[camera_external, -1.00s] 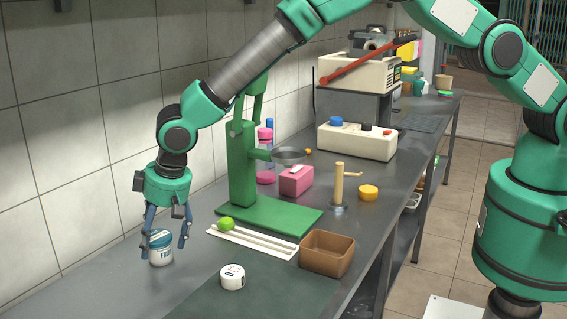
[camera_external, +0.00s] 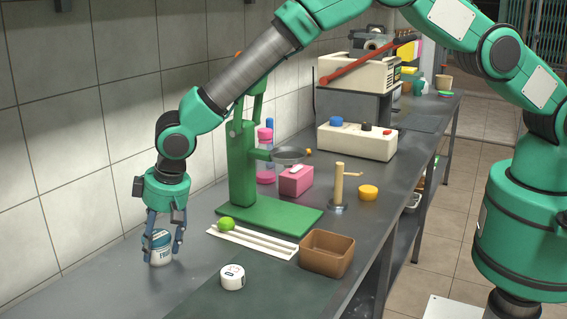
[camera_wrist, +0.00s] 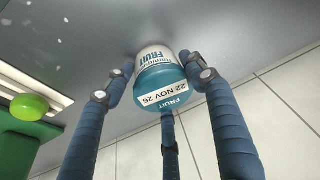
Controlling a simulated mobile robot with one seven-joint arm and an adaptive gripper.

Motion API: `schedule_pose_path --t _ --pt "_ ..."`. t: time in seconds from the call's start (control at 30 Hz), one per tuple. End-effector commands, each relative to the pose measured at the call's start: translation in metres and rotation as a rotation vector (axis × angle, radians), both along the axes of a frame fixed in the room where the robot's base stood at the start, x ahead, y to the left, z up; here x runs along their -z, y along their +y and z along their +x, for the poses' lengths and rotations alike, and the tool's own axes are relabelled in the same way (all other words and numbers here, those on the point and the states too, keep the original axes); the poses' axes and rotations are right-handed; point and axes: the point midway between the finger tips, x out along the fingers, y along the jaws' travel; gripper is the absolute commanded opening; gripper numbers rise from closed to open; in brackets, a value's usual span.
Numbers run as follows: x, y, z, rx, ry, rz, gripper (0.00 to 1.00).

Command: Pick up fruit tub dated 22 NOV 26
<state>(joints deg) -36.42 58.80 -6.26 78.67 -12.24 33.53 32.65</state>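In the external view the tub (camera_external: 160,247) stands upright on the grey bench near the wall. My gripper (camera_external: 163,252) points down around it with its blue fingers. In the wrist view, two fingers of my gripper (camera_wrist: 157,62) flank the tub closely and a third comes up by the lid. I cannot tell whether all the fingers touch it.
A white round tub (camera_external: 232,276) sits front right on a dark mat. A white grooved tray (camera_external: 262,243) with a green lime (camera_external: 226,224), a green press (camera_external: 262,214) and a brown box (camera_external: 327,254) stand to the right. The tiled wall (camera_external: 60,150) is close behind.

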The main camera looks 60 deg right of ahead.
Motion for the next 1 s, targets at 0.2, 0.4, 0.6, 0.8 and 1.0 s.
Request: schedule_pose_path --t 0.2,0.4,0.6,0.8,1.0 --pt "-0.001 0.0 0.0 0.0 -0.001 0.0 0.22" --pt "-0.003 0.0 0.0 0.0 -0.001 0.001 0.22" --pt "-0.015 0.001 0.001 0.0 -0.002 0.001 0.22" --pt "-0.041 0.0 0.0 0.0 -0.002 0.001 0.22" --pt "-0.04 -0.015 -0.023 -0.001 0.0 0.0 0.22"
